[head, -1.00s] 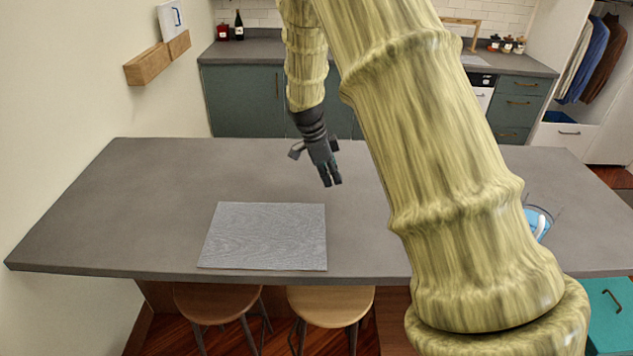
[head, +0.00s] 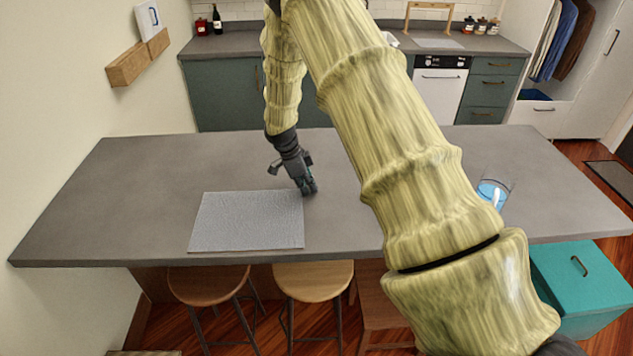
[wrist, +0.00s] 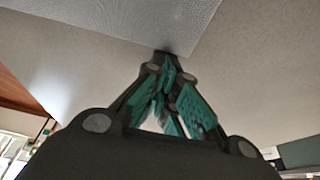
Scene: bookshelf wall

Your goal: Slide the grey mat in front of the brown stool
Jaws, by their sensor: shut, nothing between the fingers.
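The grey mat (head: 246,222) lies flat on the counter near its front edge, behind the left and middle stools. It fills the top of the wrist view (wrist: 130,18). A brown round stool (head: 207,284) stands at the left under the counter's edge. A lighter tan stool (head: 312,281) is to its right, and a reddish-brown seat (head: 378,302) is further right, partly hidden by my arm. My gripper (head: 308,188) is shut and empty, pointing down at the mat's far right corner. In the wrist view its fingertips (wrist: 168,58) are at the mat's edge; contact is unclear.
The grey counter (head: 130,200) is clear left of and behind the mat. A glass with blue contents (head: 490,192) stands on the counter at the right, beyond my arm. A teal box (head: 580,275) stands on the floor at the right.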

